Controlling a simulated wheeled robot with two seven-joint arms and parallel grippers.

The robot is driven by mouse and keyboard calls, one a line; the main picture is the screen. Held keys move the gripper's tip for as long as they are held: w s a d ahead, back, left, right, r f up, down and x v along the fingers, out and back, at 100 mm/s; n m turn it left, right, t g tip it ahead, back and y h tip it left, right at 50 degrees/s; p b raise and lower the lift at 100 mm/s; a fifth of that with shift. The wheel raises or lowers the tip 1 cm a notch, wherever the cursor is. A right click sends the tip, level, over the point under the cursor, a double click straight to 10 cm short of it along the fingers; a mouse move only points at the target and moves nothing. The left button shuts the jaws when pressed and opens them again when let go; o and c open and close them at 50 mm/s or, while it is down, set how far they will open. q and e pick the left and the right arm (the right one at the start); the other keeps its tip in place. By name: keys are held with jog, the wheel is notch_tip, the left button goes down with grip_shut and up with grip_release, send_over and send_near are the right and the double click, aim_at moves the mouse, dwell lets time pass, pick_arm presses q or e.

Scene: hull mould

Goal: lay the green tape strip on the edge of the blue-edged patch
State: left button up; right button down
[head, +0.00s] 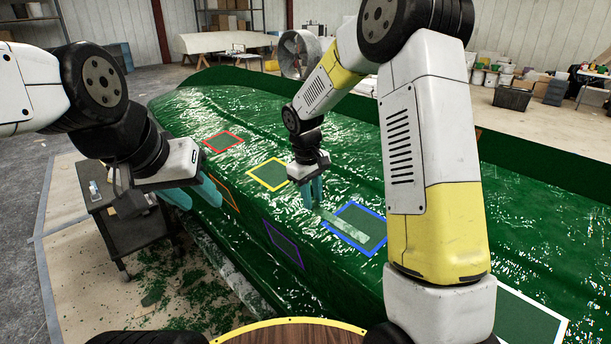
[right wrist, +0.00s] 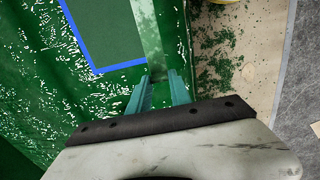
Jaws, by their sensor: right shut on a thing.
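The blue-edged patch (head: 372,222) is a dark green square with a blue outline on the green hull mould. In the right wrist view the patch (right wrist: 105,30) shows its blue edge on two sides. The pale green tape strip (head: 343,224) is held at one end by my right gripper (head: 312,202) and reaches over the patch's near side. In the right wrist view the strip (right wrist: 151,38) runs up from between the fingers (right wrist: 160,90) and covers the patch's right side. I cannot tell if it touches the surface. My left gripper (head: 193,196) is open and empty beside the hull.
Red (head: 223,141), yellow (head: 269,174), orange (head: 229,193) and purple (head: 283,246) outlined squares lie on the glossy mould (head: 250,110). A white-outlined one (head: 530,318) is at lower right. A dark cart (head: 125,225) stands at left, and green scraps litter the floor.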

jog(key=shift+w+d+f, duration=0.1)
jog(key=shift+w+f, duration=0.15)
jog(key=shift+f, duration=0.65)
jog(key=shift+w+d+f, duration=0.1)
jog(key=shift+w+f, duration=0.15)
jog(key=shift+f, duration=0.7)
jog(key=shift+w+d+f, duration=0.1)
jog(key=shift+w+f, duration=0.15)
jog(key=shift+f, duration=0.65)
jog(key=shift+d+f, duration=0.1)
jog(key=shift+f, duration=0.4)
jog(key=c, duration=1.1)
grip_release()
jog(key=shift+o, duration=0.2)
jog(key=o, duration=0.5)
notch_tip(320, 180, up, 7)
jog(key=shift+s+a, duration=0.3)
jog(key=shift+a, duration=0.15)
